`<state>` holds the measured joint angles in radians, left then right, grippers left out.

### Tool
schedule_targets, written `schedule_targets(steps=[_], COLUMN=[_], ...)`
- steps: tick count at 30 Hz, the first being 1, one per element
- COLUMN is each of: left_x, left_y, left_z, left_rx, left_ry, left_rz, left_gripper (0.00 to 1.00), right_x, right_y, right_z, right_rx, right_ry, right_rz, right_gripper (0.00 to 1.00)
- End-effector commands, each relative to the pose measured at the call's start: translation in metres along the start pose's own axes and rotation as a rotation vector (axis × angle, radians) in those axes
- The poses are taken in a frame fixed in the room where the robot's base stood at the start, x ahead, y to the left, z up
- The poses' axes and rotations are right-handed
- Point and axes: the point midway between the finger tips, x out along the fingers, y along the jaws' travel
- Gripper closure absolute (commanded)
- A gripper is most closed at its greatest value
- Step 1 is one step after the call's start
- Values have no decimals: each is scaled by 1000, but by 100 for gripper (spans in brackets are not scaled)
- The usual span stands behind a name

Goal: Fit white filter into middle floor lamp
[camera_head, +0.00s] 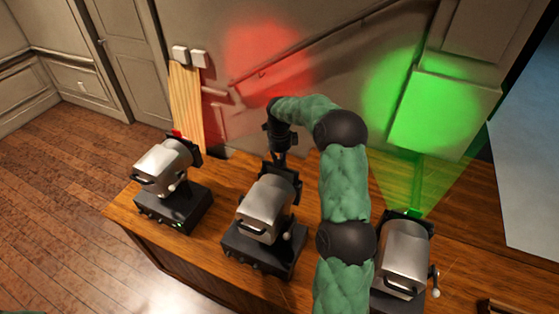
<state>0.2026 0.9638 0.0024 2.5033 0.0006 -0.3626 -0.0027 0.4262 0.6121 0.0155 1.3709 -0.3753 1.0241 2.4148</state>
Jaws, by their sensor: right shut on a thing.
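The middle floor lamp (267,208) is a silver lamp head on a black base, standing on the wooden desk between two similar lamps. My right gripper (279,160) reaches over from behind and is shut just above the black frame (283,180) at the lamp's front, touching or nearly touching it. What it holds is mostly hidden by the dark fingers. I cannot make out the white filter, nor whether it sits in the frame. My left gripper is out of view.
The left lamp (164,167) throws red light on the wall, and the right lamp (402,254) throws green light. The wooden desk (225,187) has bare surface between left and middle lamps.

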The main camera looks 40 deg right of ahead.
Motion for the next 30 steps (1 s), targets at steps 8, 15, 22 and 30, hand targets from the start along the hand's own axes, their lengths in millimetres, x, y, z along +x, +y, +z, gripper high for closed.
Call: schedule_targets(steps=[8,15,22,30], left_x=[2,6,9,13], left_y=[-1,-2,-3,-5], left_z=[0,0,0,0], left_rx=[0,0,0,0], left_ry=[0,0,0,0], left_rz=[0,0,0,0], left_gripper=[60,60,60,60], right_x=[2,7,12,18], right_y=[0,0,0,0], right_z=[0,0,0,0], right_rx=[0,0,0,0], right_ry=[-1,0,0,-1], right_rz=[-1,0,0,-1], right_gripper=[100,100,100,100])
